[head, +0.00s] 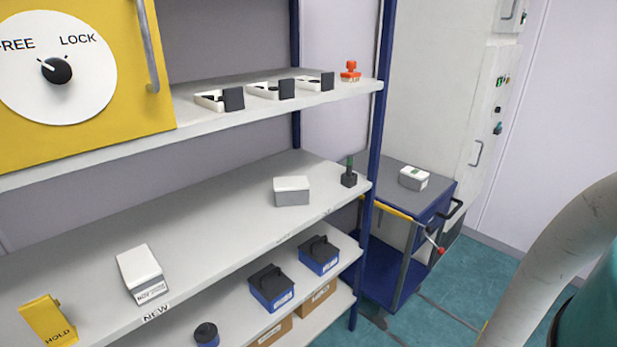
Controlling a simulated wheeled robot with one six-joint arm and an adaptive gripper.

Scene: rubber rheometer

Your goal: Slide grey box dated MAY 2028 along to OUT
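Two pale grey boxes stand on the middle shelf (215,215). The nearer box (139,267) is at the left, just behind the shelf-edge label NEW (156,312). It has small dark print on its front, too small to read surely. The farther box (292,190) stands toward the right end of the shelf; no date shows clearly on it. I cannot tell which is dated MAY 2028. Small marks on the shelf edge farther right are unreadable, and OUT cannot be made out. My gripper is out of view; only part of my arm shows at the right edge.
A yellow HOLD block (48,320) stands left of the nearer box. A dark stamp-like object (349,174) stands at the shelf's right end, near the blue post (373,140). Shelf between the boxes is clear. A blue trolley (430,205) carries a small white box (413,178).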

